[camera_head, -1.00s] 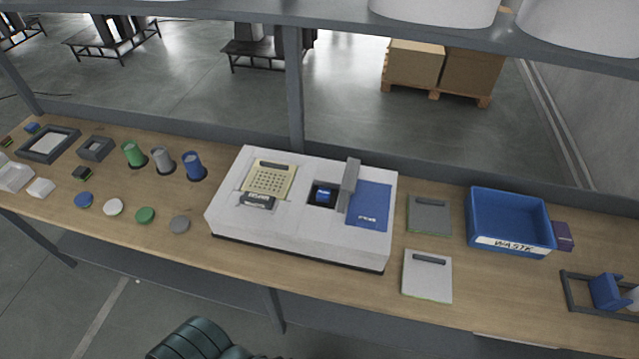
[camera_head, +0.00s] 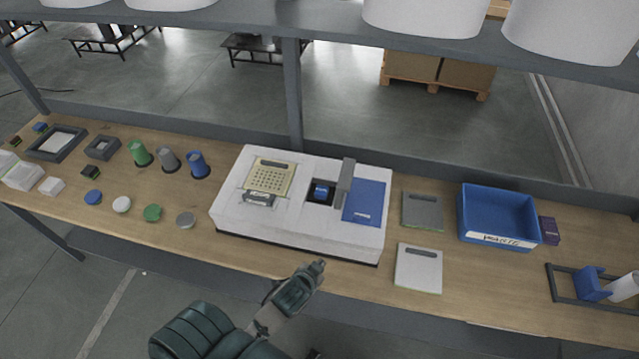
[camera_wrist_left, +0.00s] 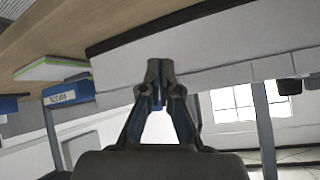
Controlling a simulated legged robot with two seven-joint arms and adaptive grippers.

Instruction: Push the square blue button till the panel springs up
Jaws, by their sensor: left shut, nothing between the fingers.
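The white machine (camera_head: 290,225) stands in the middle of the bench. A small blue square button (camera_head: 321,191) sits in a dark recess in its top. Right of the recess are an upright grey post (camera_head: 344,178) and a flat blue panel (camera_head: 366,202). My left gripper (camera_head: 318,266) is in front of the machine's front edge, apart from the button. In the left wrist view the fingers (camera_wrist_left: 160,70) are together with nothing between them, and the machine's white side (camera_wrist_left: 210,45) is behind them. The button is not in the wrist view. My right gripper is not in view.
A blue waste bin (camera_head: 498,215) and two flat plates, grey (camera_head: 422,211) and white (camera_head: 418,268), lie right of the machine. Cups (camera_head: 168,158) and discs (camera_head: 122,204) stand left of it. A shelf (camera_head: 300,22) runs above the bench's back.

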